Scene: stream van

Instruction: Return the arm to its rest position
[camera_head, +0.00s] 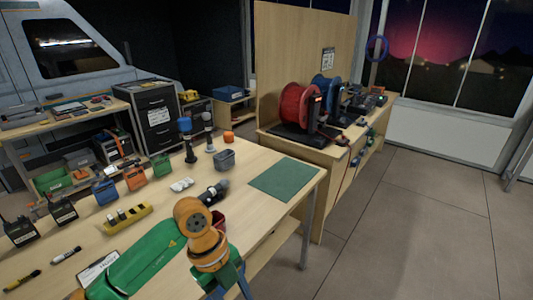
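An arm of mine with orange joints and teal-green links rises from the bottom edge in the head view, in front of the workbench (232,240). I cannot tell which of my arms it is. Its orange joints stand over the near edge of the bench and cover part of it. My other arm is not in the picture. I see nothing held.
Red (300,108) and blue (325,92) reels stand on a second table. The floor (420,220) to the right is clear.

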